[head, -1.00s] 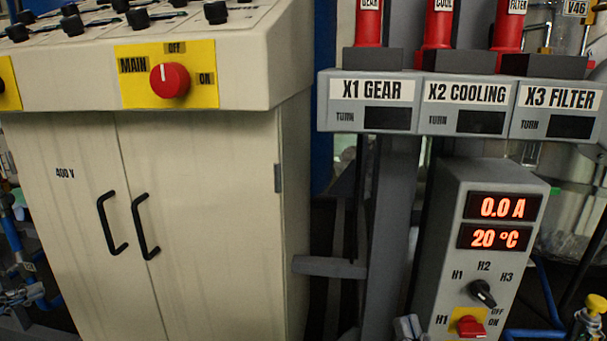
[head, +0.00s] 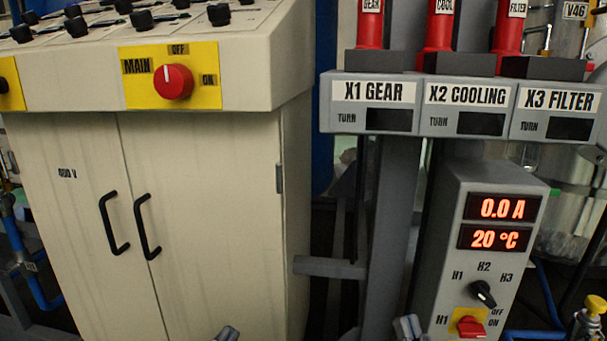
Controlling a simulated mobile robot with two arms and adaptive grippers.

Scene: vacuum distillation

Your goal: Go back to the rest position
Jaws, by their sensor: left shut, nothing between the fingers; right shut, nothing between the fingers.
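My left gripper (head: 228,333) shows only as a small grey tip at the bottom edge, in front of the beige cabinet. My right gripper (head: 408,327) shows as a small grey tip at the bottom edge, just left of the grey control box (head: 452,235). Both are shut and empty, and apart from each other. Most of both grippers and the arms are below the picture.
The beige cabinet (head: 210,200) with two black handles and a red MAIN knob (head: 173,81) fills the left. Grey X1, X2 and X3 sockets (head: 465,105) with red plugs are at upper right. The box reads 0.0 A and 20 °C. Blue pipes (head: 35,285) run at lower left.

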